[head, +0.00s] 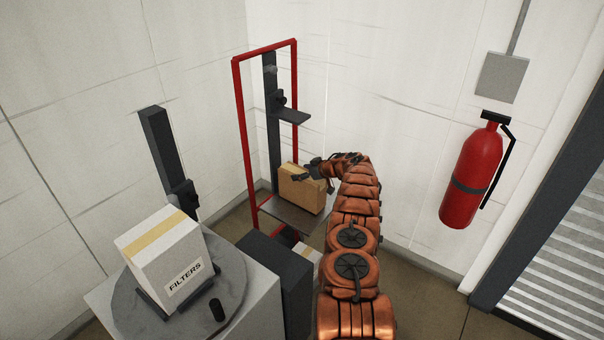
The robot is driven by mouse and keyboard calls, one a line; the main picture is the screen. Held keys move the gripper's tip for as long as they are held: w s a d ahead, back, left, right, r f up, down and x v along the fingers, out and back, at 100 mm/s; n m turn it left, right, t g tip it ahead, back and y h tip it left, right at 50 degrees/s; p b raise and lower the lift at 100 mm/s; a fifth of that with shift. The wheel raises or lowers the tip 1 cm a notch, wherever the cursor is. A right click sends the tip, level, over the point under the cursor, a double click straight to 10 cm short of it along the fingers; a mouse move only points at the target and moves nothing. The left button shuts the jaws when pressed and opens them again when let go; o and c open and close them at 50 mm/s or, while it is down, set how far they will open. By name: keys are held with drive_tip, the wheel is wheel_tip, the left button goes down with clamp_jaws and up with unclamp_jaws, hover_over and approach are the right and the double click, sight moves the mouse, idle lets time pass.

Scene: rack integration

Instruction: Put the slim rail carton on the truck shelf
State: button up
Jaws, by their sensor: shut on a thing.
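A brown carton (298,190), which I take to be the slim rail carton, is upright at the truck shelf (287,214). The shelf is a grey plate in the red-framed truck (247,150). My gripper (315,173) is shut on the upper part of the carton, reaching in from the right. Its fingers are small and dark in this view and partly hidden. The carton's base appears to be at the shelf surface; I cannot tell whether it touches.
A white FILTERS box (165,255) sits on a round grey turntable (232,275) at left. A dark post (160,145) stands behind it. Another pale box (306,252) shows low under the shelf. A red fire extinguisher (472,172) hangs on the right wall.

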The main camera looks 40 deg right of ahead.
sight(322, 182)
drive_tip(key=shift+f, duration=0.1)
drive_tip(key=o, duration=1.6)
drive_tip(key=shift+c, duration=0.2)
drive_tip(key=shift+o, duration=1)
drive_tip(key=shift+f, duration=0.1)
drive_tip(key=shift+v, duration=0.8)
drive_tip(key=v, duration=1)
drive_tip(key=shift+s, duration=0.25)
